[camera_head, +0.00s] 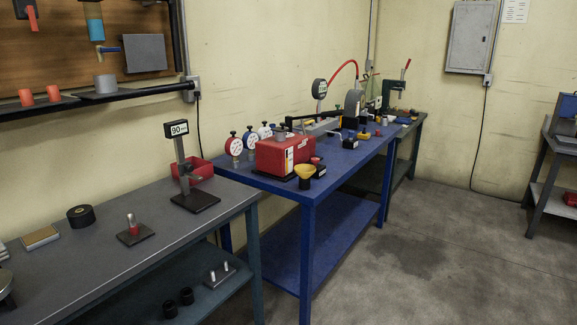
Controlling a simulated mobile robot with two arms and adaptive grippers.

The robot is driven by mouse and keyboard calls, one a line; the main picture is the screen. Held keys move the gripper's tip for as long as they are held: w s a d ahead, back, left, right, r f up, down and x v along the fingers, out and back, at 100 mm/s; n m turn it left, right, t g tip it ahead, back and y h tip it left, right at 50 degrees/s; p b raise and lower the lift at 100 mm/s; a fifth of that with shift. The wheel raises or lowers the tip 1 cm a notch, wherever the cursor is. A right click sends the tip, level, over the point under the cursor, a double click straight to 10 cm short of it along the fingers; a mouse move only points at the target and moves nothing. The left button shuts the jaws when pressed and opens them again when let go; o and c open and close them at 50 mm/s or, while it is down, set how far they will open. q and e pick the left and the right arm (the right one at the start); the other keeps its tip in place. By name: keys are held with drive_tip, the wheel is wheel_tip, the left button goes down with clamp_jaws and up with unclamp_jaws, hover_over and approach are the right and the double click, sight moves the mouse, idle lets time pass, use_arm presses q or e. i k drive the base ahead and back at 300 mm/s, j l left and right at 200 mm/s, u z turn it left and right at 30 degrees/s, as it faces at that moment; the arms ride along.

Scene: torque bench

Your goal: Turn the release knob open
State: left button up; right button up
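I cannot make out for certain which part is the release knob. A small red-topped part (315,160) is beside the unit. Neither of my grippers is in view.
A grey bench (110,250) at the left holds a stand with a display reading 90 (177,128), a black roll (81,215) and a red tray (200,169). The floor (450,250) at right is clear.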

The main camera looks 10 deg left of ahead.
sight(315, 160)
drive_tip(key=i+u, duration=0.2)
drive_tip(key=i+j+z, duration=0.35)
drive_tip(key=i, duration=0.3)
drive_tip(key=i+j+z, duration=0.35)
drive_tip(key=i+j, duration=0.2)
